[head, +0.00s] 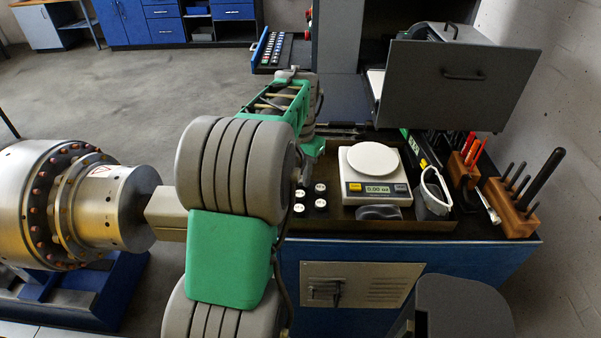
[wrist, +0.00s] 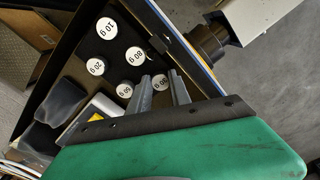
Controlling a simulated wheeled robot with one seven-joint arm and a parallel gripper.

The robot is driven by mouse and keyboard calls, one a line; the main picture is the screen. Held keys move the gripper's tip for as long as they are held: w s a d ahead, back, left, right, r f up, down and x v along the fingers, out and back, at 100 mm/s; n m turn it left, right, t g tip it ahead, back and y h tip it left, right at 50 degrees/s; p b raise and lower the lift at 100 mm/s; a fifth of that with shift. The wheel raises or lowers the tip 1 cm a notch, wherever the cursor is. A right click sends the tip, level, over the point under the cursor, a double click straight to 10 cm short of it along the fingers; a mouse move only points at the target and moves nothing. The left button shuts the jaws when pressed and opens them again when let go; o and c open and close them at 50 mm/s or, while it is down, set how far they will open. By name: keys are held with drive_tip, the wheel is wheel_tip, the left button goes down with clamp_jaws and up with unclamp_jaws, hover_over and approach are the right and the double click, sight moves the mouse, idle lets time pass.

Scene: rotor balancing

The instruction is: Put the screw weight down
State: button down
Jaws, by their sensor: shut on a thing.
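In the wrist view, my gripper (wrist: 161,84) is shut on a screw weight (wrist: 160,83), whose white top shows between the two fingers; its label is hard to read, perhaps 60 g or 90 g. Several other white-topped weights, such as the 10 g weight (wrist: 107,28) and the 80 g weight (wrist: 135,57), stand beside it in the dark holder. In the head view these weights (head: 320,188) stand at the left of the tray (head: 400,225). My fingertips are hidden there. I cannot tell whether the held weight touches the holder.
A scale (head: 375,187) reading 0.00 stands in the tray, right of the weights. Wooden tool blocks (head: 510,207) stand at the right, below an open grey cabinet lid (head: 440,85). The large metal rotor (head: 100,205) is at the left. Open floor lies behind.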

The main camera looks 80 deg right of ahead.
drive_tip(key=shift+f, duration=0.1)
drive_tip(key=shift+f, duration=0.15)
drive_tip(key=c, duration=1.5)
unclamp_jaws()
